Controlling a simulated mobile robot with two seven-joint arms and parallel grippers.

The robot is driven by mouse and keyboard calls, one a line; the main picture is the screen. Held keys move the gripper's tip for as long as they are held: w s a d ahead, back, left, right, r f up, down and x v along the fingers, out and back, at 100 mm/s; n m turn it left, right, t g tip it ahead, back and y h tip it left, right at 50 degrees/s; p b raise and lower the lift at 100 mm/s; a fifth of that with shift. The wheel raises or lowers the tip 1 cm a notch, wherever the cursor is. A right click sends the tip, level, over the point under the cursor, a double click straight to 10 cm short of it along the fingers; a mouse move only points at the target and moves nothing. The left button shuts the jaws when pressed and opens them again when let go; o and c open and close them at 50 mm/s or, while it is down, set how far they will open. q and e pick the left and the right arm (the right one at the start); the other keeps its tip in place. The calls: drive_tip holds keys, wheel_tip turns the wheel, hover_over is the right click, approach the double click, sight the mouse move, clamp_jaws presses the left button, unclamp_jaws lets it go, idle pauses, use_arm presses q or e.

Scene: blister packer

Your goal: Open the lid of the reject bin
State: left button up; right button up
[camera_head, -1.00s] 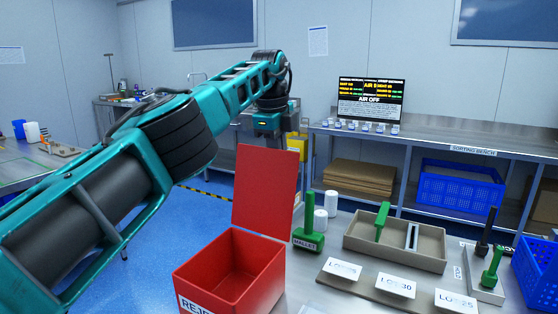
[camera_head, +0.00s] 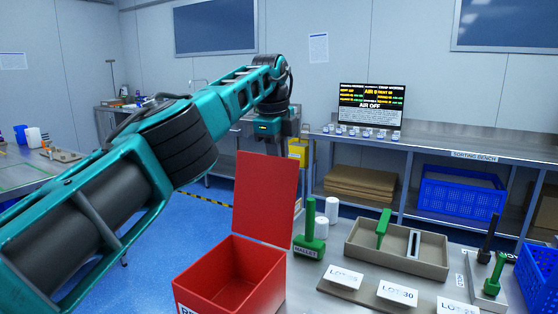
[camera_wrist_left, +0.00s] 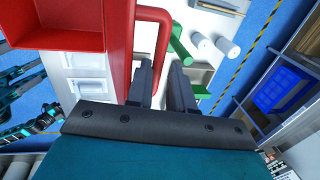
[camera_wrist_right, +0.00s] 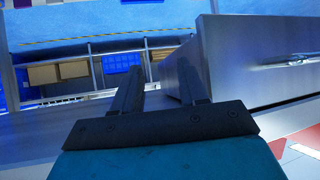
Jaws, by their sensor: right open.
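The red reject bin (camera_head: 240,283) stands at the front of the bench in the head view, its mouth uncovered. Its red lid (camera_head: 265,195) stands up nearly upright at the bin's back edge. In the left wrist view the lid shows edge-on (camera_wrist_left: 119,45), with a red bar handle (camera_wrist_left: 160,25) on its outer face. My left gripper (camera_wrist_left: 163,72) is behind the lid, its narrowed fingers on either side of the handle, seemingly shut on it. In the head view its fingertips are hidden. My right gripper (camera_wrist_right: 162,85) is open and empty, beside a grey metal surface (camera_wrist_right: 245,70).
A green mallet (camera_head: 309,232) and white cylinders (camera_head: 332,208) stand right of the lid. A beige tray (camera_head: 428,262) and lot cards (camera_head: 397,292) lie further right. The sorting bench (camera_head: 470,146) with a monitor (camera_head: 370,107) is behind. Blue floor lies left of the bin.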

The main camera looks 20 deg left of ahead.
use_arm(q)
wheel_tip(320, 180, up, 11)
drive_tip(key=s+p, duration=0.2)
drive_tip(key=p, duration=0.2)
drive_tip(key=shift+f, duration=0.15)
